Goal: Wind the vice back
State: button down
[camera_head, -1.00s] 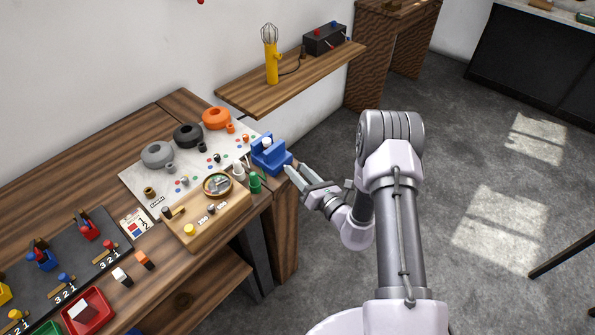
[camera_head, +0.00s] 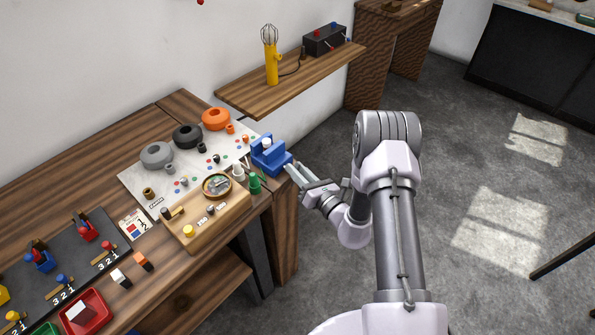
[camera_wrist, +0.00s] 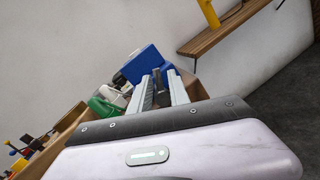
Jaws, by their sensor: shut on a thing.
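The blue vice (camera_head: 268,155) stands at the right end of the workbench, with a pale round part between its jaws. It also shows in the wrist view (camera_wrist: 143,62), just beyond the fingers. My gripper (camera_head: 290,170) is at the front right side of the vice. Its fingers (camera_wrist: 162,85) are shut on a part at the vice's front, probably the vice handle. The fingers hide most of that part.
A wooden tray (camera_head: 190,240) lies further left.

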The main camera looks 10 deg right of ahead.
jog(key=n+b, duration=0.3)
jog(key=n+y+b, duration=0.1)
jog(key=n+b, duration=0.1)
jog(key=shift+s+a+f+t, duration=0.25)
jog(key=shift+t, duration=0.05)
jog(key=n+b, duration=0.1)
jog(key=b, duration=0.1)
jog(key=n+b, duration=0.1)
jog(key=n, duration=0.1)
jog(key=n+y+b, duration=0.1)
jog(key=b, duration=0.1)
jog(key=shift+s+a+n+b, duration=0.25)
jog(key=shift+a+n+b, duration=0.05)
jog(key=shift+n, duration=0.1)
jog(key=shift+s+n+b, duration=0.1)
jog(key=shift+n+b, duration=0.3)
jog(key=shift+b, duration=0.05)
dwell(0.8)
jog(key=c, duration=1.3)
grip_release()
jog(key=shift+r, duration=0.1)
jog(key=shift+d, duration=0.1)
